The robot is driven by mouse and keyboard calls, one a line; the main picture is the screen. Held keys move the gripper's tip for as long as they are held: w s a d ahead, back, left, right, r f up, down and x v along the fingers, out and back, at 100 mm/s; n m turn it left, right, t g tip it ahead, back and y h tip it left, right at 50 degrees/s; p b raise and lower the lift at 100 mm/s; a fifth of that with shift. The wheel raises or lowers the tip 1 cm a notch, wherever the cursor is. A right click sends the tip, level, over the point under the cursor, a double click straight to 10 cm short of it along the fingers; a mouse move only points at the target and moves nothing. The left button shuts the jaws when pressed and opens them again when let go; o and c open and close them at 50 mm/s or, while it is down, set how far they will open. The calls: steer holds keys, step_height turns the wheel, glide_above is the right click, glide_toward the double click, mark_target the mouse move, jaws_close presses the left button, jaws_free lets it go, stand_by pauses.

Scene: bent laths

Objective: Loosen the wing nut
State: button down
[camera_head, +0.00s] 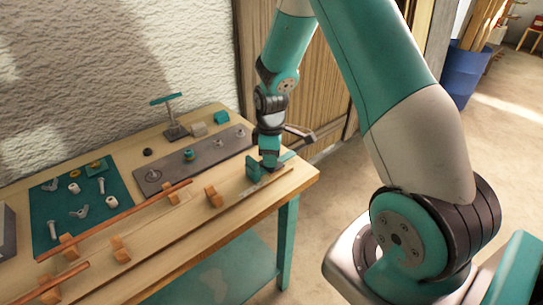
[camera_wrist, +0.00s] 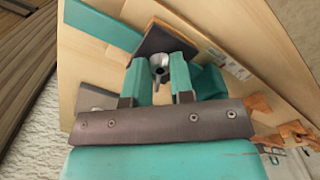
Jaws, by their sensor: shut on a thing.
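My gripper (camera_head: 268,166) is low over the right end of the wooden table. In the wrist view its two teal fingers (camera_wrist: 160,82) are closed on a small silver metal piece, which looks like the wing nut (camera_wrist: 159,67). A dark block (camera_wrist: 168,40) lies just beyond the fingertips. The wing nut's lower part and its thread are hidden by the fingers. In the head view my gripper covers this spot, so the nut does not show there.
A teal mat (camera_head: 112,224) with loose hardware lies at the left of the table. A dark plate (camera_head: 214,153) with several round fittings is behind my gripper. A T-handled stand (camera_head: 173,120) rises at the back. Long laths (camera_head: 140,207) rest on wooden blocks (camera_head: 214,197) along the front.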

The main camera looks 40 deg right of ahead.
steer(key=shift+w+r, duration=0.1)
steer(key=shift+w, duration=0.05)
steer(key=c, duration=1)
jaws_free()
step_height(320, 180, up, 17)
steer(key=b, duration=0.1)
steer(key=shift+r, duration=0.15)
